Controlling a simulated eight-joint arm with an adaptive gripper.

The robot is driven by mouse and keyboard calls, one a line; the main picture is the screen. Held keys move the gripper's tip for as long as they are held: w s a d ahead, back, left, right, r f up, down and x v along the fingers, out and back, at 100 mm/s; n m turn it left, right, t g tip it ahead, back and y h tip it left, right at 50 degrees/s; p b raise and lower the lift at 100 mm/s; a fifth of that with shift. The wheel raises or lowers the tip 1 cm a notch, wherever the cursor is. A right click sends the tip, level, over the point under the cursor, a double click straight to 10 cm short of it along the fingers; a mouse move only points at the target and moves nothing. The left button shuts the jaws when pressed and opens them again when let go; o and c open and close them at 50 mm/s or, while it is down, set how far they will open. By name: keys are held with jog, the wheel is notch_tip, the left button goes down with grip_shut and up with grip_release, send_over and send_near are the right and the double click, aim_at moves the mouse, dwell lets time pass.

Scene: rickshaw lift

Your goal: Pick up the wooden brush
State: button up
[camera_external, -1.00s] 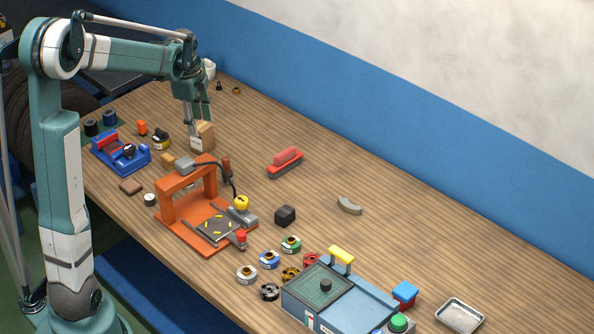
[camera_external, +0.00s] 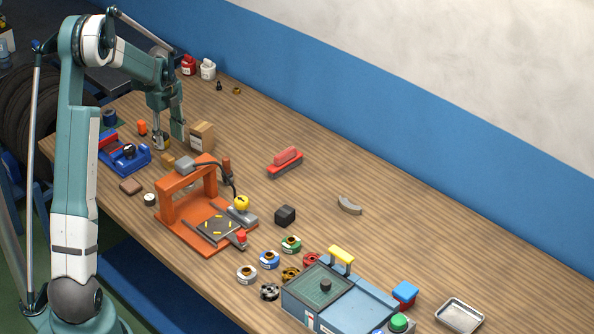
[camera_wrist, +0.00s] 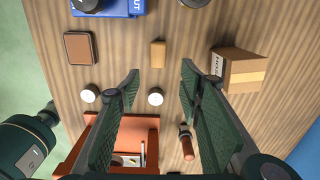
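A small light-wood piece (camera_wrist: 158,53), which may be the wooden brush, lies on the table ahead of my fingertips in the wrist view; no bristles can be made out. In the external view it (camera_external: 168,160) lies behind the orange press frame. My gripper (camera_external: 169,144) hangs above the table by the cardboard box, fingers pointing down. In the wrist view my gripper (camera_wrist: 160,72) is open, with nothing held between its fingers. A red-handled block (camera_external: 285,163) with a grey underside, brush-like in shape, lies farther right.
The cardboard box (camera_external: 201,135) stands close right of my gripper. The orange press frame (camera_external: 207,182) is in front. A blue tool (camera_external: 122,152) and a brown square pad (camera_external: 131,186) lie left. A white round piece (camera_wrist: 156,97) shows between my fingers. The table's back middle is clear.

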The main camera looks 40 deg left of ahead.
aim_at(168, 157)
jog(key=shift+s+a+f, duration=0.1)
jog(key=shift+a+f, duration=0.7)
jog(key=shift+f, duration=1.3)
jog(key=shift+a+f+b, duration=0.1)
jog(key=shift+f+b, duration=0.2)
jog(key=shift+f, duration=2.3)
jog(key=c, duration=1)
